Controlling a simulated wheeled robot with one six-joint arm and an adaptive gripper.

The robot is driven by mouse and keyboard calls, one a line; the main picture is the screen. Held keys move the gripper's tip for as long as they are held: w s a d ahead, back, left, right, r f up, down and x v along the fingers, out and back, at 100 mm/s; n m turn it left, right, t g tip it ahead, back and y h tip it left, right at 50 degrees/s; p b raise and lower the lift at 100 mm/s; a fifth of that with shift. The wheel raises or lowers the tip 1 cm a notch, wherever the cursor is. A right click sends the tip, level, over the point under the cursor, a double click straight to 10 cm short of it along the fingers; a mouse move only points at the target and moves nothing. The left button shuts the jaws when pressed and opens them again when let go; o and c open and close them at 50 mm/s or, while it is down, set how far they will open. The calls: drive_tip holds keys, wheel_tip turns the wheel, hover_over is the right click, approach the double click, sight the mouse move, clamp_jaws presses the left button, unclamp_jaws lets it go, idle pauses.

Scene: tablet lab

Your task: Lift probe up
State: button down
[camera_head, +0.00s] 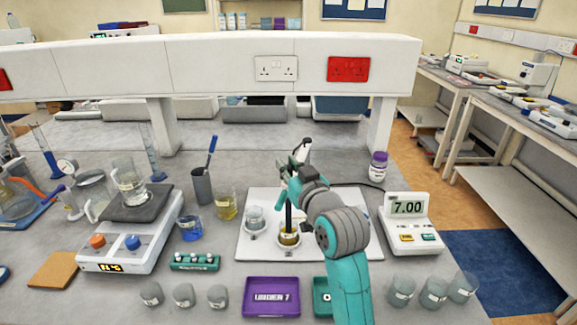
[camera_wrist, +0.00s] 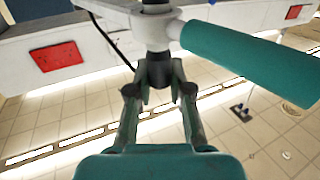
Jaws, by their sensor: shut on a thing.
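The dark probe (camera_head: 288,218) stands upright in the head view, its lower end inside a small beaker of yellow-brown liquid (camera_head: 289,239). Whether its tip touches the bottom is hidden by the beaker and liquid. My gripper (camera_head: 293,181) is shut around the probe's upper part, above the beaker. In the wrist view, my two gripper fingers (camera_wrist: 158,91) close in from both sides on the dark lower part of a grey-white body, the probe (camera_wrist: 157,72). A meter (camera_head: 406,221) reading 7.00 stands to the right.
A beaker of clear liquid (camera_head: 254,219) stands just left of the probe's beaker, on the same white base (camera_head: 347,205). A purple tray (camera_head: 272,283) lies in front. Several small beakers stand at the front right, and a purple-capped bottle (camera_head: 377,167) stands behind the meter.

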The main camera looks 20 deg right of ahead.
wheel_tip(320, 180, up, 8)
drive_tip(key=shift+r, duration=0.1)
idle(0.4)
drive_tip(key=c, duration=1)
unclamp_jaws()
drive_tip(key=shift+c, duration=0.2)
drive_tip(key=s+d, duration=0.1)
drive_tip(key=s, duration=1.1)
drive_tip(key=shift+d, duration=0.1)
